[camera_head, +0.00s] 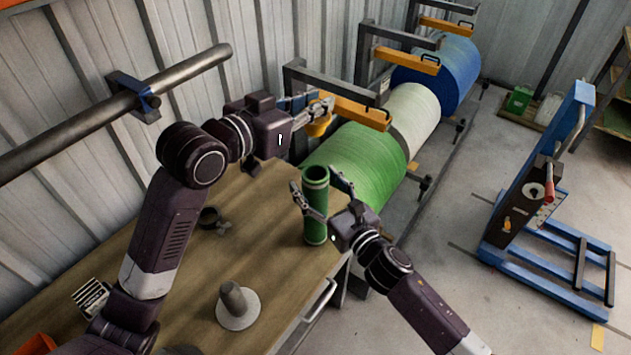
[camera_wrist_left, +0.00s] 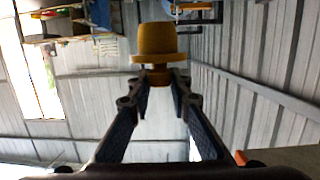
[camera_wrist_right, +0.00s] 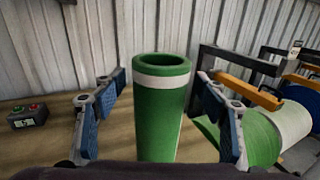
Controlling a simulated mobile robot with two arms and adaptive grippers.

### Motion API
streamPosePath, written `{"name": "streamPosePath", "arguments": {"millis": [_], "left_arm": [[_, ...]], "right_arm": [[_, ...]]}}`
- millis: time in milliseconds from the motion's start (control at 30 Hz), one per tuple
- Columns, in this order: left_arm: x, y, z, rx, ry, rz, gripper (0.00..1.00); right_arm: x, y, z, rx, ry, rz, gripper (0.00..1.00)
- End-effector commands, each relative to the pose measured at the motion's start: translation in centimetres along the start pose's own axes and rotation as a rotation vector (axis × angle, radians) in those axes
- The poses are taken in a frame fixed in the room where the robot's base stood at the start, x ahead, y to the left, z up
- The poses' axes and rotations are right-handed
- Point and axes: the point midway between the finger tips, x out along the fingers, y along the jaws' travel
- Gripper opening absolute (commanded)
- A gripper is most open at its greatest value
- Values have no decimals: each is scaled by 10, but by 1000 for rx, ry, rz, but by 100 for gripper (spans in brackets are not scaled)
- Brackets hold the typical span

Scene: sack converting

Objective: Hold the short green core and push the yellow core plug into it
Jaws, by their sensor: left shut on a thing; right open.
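The short green core (camera_head: 316,213) stands upright on the workbench near its right edge, its open end up. It also shows in the right wrist view (camera_wrist_right: 158,125), with a pale band below its rim. My right gripper (camera_head: 318,186) is open, with one finger on each side of the core; gaps show on both sides in the right wrist view. My left gripper (camera_head: 325,106) is shut on the yellow core plug (camera_head: 318,127), above and apart from the core. In the left wrist view the plug (camera_wrist_left: 157,40) sticks out beyond the fingertips, and its stem is pinched between them.
Large green (camera_head: 362,160), white and blue rolls lie behind. A control box (camera_wrist_right: 28,115) shows in the right wrist view.

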Motion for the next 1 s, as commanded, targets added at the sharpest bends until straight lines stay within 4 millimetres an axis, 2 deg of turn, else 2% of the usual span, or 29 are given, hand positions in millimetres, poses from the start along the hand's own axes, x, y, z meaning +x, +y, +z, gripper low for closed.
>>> {"name": "streamPosePath", "arguments": {"millis": [333,833,933,1000], "left_arm": [[0,0,0,0,1,0,0],[0,0,0,0,1,0,0],[1,0,2,-1,0,0,0],[3,0,12,-2,-1,1,0]], "right_arm": [[4,0,0,0,1,0,66],[3,0,0,0,1,0,11],[3,0,0,0,1,0,9],[3,0,-1,0,1,0,9]]}}
